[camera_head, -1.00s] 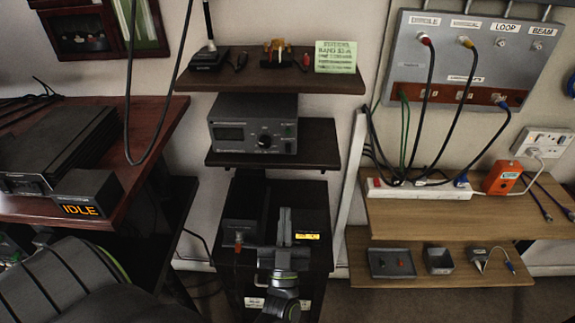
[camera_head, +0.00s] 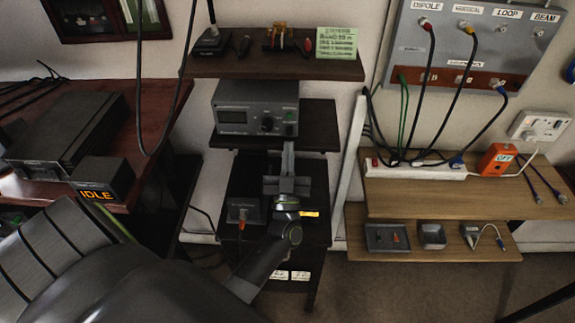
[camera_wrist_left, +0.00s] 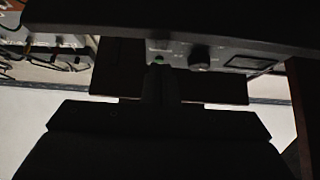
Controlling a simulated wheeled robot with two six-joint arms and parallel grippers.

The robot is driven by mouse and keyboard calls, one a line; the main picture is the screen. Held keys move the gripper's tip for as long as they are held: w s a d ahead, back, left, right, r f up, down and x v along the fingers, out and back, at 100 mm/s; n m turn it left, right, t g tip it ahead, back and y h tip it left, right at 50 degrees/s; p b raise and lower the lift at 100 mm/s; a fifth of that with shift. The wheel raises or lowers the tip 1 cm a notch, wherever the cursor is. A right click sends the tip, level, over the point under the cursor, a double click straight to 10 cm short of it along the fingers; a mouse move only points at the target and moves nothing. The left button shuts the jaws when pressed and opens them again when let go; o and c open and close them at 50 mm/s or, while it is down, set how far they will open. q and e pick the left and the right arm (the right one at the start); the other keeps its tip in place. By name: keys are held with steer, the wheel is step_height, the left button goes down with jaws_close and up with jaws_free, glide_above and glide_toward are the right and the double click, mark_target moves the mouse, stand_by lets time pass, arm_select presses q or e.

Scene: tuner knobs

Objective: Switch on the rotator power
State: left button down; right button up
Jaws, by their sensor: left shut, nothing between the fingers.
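A grey control box (camera_head: 255,92) stands on the middle shelf in the head view. My right gripper is not in view.
The middle shelf (camera_head: 320,139) runs below the box, and the upper shelf (camera_head: 220,67) hangs above it. A black unit (camera_head: 243,195) stands left of my gripper. A white upright (camera_head: 356,150) and wooden shelves (camera_head: 480,205) are to the right. An IDLE display (camera_head: 95,193) is at left.

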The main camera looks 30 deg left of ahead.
arm_select(q)
steer(key=shift+w+a+f, duration=0.1)
steer(key=shift+w+a, duration=0.2)
steer(key=shift+w, duration=0.2)
steer(key=shift+w+a+f, duration=0.1)
steer(key=shift+w+a, duration=0.2)
steer(key=shift+w, duration=0.2)
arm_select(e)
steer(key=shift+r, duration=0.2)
